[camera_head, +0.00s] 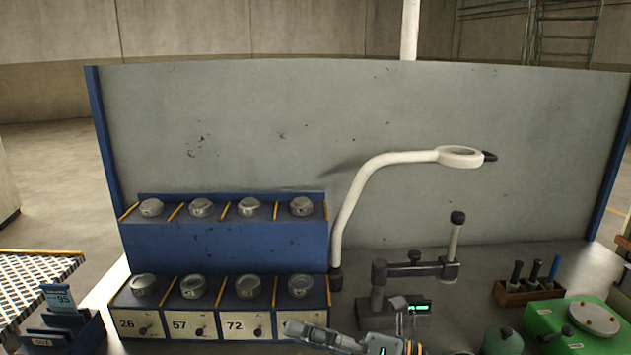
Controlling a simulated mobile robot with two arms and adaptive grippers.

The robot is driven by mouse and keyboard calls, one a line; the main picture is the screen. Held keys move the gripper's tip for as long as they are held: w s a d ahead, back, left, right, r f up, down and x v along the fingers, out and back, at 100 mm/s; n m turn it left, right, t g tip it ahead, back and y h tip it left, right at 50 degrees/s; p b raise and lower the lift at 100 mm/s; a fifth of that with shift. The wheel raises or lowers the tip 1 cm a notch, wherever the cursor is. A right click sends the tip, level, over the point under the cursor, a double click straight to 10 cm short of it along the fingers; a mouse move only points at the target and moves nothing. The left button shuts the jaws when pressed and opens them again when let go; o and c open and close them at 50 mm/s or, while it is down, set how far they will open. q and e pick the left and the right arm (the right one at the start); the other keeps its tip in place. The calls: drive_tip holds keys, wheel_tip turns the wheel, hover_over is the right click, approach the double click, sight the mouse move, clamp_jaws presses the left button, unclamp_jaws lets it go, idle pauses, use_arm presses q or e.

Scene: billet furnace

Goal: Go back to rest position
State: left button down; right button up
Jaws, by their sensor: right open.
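My right gripper (290,328) shows at the bottom middle, pointing left, in front of the lower right part of the blue rack (225,245). Its wrist is cut off by the bottom edge. I see nothing held in its jaws, and it is open. My left gripper is not in view.
The rack holds several round metal pieces in two rows, with numbered drawers 26, 57 and 72 below. A white magnifier lamp (385,165) and a measuring stand (415,270) stand right of it. A green device (575,322) is at right, a card holder (70,330) at left.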

drive_tip(key=w+d+r+m+t+h, duration=0.1)
drive_tip(key=w+d+m+t+h, duration=0.1)
drive_tip(key=d+m+t+h, duration=0.75)
drive_tip(key=w+d+m+t+h, duration=0.2)
drive_tip(key=d+m+t, duration=0.3)
drive_tip(key=m, duration=0.9)
drive_tip(key=s+d+f+m+g+h, duration=0.25)
drive_tip(key=d+f+m+h, duration=0.2)
drive_tip(key=f, duration=0.25)
drive_tip(key=s+d+f+m+g+h, duration=0.2)
drive_tip(key=d+f+m+g+h, duration=0.1)
drive_tip(key=f+m, duration=0.4)
drive_tip(key=s+f+m+g+y, duration=0.1)
drive_tip(key=s+f+g, duration=0.6)
drive_tip(key=s, duration=0.4)
drive_tip(key=s+f+m+g, duration=0.1)
drive_tip(key=s+f+g, duration=0.3)
drive_tip(key=s+f, duration=0.6)
wheel_tip(320, 180, down, 26)
drive_tip(key=s+g, duration=0.1)
drive_tip(key=g, duration=0.1)
drive_tip(key=s+d+f, duration=0.2)
drive_tip(key=s+f, duration=1.3)
drive_tip(key=s, duration=0.2)
drive_tip(key=shift+d+f+g, duration=0.3)
drive_tip(key=shift+g, duration=0.1)
